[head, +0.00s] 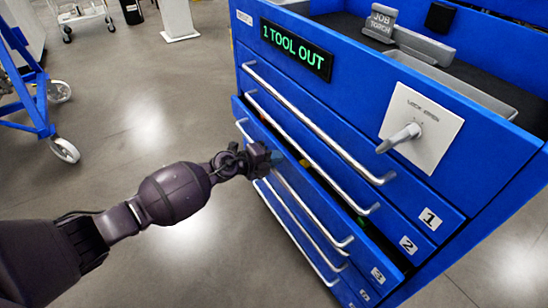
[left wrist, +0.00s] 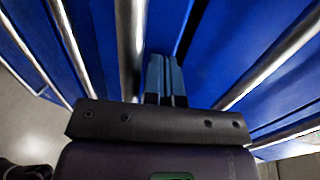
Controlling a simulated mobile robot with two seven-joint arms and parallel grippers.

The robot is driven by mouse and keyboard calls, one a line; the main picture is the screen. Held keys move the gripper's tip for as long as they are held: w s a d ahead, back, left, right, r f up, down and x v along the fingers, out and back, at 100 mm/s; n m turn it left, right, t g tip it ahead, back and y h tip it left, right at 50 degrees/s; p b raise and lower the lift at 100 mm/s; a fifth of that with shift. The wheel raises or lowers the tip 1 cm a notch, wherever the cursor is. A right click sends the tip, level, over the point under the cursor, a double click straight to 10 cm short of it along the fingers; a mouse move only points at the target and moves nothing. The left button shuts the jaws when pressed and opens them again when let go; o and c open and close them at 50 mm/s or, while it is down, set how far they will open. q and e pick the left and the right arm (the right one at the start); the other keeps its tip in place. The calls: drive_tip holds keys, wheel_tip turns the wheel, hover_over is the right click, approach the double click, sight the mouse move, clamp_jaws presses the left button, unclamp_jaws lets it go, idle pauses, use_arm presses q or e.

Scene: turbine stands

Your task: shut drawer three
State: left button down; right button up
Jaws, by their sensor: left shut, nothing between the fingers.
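Drawer three (head: 364,262), with a blue front and a label "3", stands slightly out of the cabinet. A narrow gap with a few coloured bits inside shows along its top edge. Its long silver handle (head: 325,222) runs across the front. My left gripper (head: 275,157) is shut and empty at the drawer three front, near the handle. In the left wrist view the closed fingers (left wrist: 165,78) point at a blue drawer front between silver handles. I cannot tell whether the fingertips touch it. My right gripper is not in view.
Drawers one (head: 400,195) and two (head: 390,232) above look shut. A display (head: 296,49) reads "1 TOOL OUT". A lock lever (head: 402,137) sticks out on a white plate. The floor left of the cabinet is clear; a blue wheeled frame (head: 38,100) stands further left.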

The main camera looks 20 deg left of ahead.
sight(287, 151)
use_arm(q)
drive_tip(key=w+d, duration=0.1)
drive_tip(key=w, duration=0.1)
drive_tip(key=w+d, duration=0.1)
drive_tip(key=d, duration=0.1)
drive_tip(key=shift+w+r+p, duration=0.15)
drive_tip(key=shift+w+p, duration=0.2)
drive_tip(key=shift+w, duration=0.05)
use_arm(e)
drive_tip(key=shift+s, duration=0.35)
use_arm(q)
drive_tip(key=shift+r, duration=0.1)
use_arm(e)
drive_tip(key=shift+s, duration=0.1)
